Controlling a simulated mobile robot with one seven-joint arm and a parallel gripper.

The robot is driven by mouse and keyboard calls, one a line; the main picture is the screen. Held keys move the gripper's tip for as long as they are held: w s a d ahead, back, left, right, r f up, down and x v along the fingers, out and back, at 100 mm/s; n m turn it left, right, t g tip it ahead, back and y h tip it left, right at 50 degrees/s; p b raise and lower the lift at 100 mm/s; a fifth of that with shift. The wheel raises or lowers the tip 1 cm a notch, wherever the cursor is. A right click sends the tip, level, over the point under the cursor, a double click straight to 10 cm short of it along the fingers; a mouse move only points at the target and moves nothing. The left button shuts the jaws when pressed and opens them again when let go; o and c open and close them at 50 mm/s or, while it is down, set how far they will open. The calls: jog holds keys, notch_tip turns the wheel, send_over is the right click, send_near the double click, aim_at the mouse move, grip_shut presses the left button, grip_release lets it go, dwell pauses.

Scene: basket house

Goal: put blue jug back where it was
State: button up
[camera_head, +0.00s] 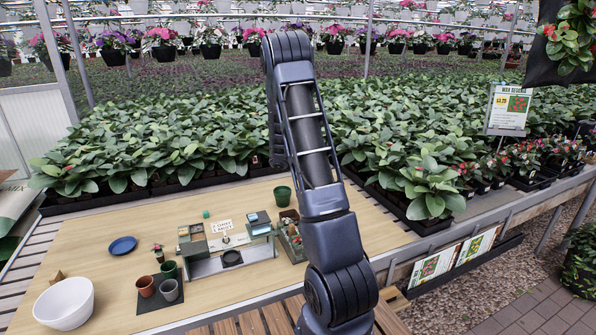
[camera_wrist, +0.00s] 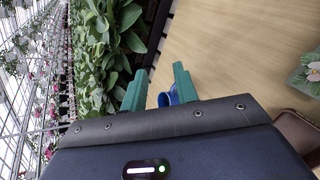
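The blue jug (camera_wrist: 174,97) shows only in part in the wrist view, as a small blue rounded shape with a ring-like edge on its left. It appears between the two teal fingers of my gripper (camera_wrist: 160,75), near the right finger, and the gripper body hides its lower part. The fingers stand wide apart, with a gap between the left finger and the blue shape. I cannot tell how far the jug is from the fingers. In the head view my arm hides the gripper, and I cannot make out the jug there.
Bare wood lies around the plate.

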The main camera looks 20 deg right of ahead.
jog(key=s+a+r+m+t+y, duration=0.1)
jog(key=s+a+r+m+y, duration=0.15)
jog(key=s+a+r, duration=0.4)
jog(key=s+a+r+m+y, duration=0.2)
jog(key=s+a+r+y, duration=0.15)
jog(key=s+r, duration=0.6)
jog(key=s+a+r+t+y, duration=0.2)
jog(key=s+a+r+y, duration=0.1)
jog(key=s+a, duration=0.4)
jog(key=s+a+r+m+t+y, duration=0.1)
jog(key=s+a+r, duration=0.3)
jog(key=s+a, duration=0.4)
jog(key=s+t+y, duration=0.1)
jog(key=s, duration=0.2)
jog(key=shift+s+a+r+t+y, duration=0.15)
jog(key=shift+s+r+t+y, duration=0.1)
jog(key=shift+s+t+y, duration=0.15)
